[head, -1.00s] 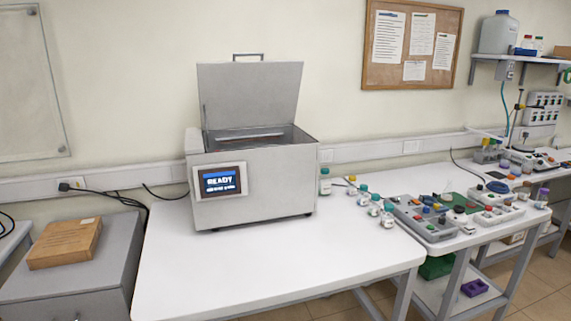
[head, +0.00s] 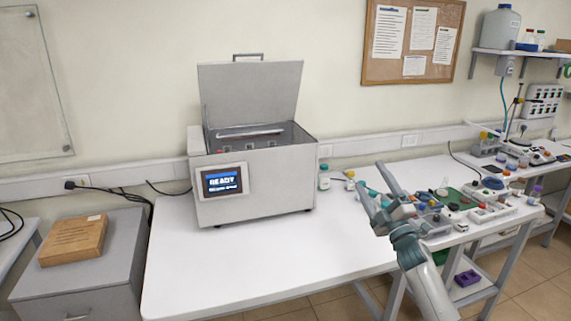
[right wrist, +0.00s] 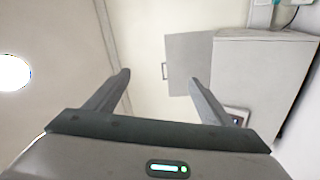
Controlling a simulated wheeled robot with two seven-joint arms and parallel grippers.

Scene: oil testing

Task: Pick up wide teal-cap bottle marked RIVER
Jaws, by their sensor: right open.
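A white bottle with a teal cap (head: 324,178) stands upright on the white table, just right of the grey machine; its label is too small to read. A smaller bottle with a yellowish cap (head: 350,181) stands to its right. Of the other teal-capped bottles, most are hidden behind my right gripper (head: 369,176). I cannot tell which bottle is marked RIVER. My right gripper is open and empty, raised over the table's right part with its fingers pointing up and left. The right wrist view shows its spread fingers (right wrist: 158,77) with no bottle between. My left gripper is out of view.
The grey machine (head: 250,190) stands on the white table (head: 260,255) with its lid up and its screen reading READY. The table's front is clear. A brown box (head: 73,241) lies on the cabinet at left.

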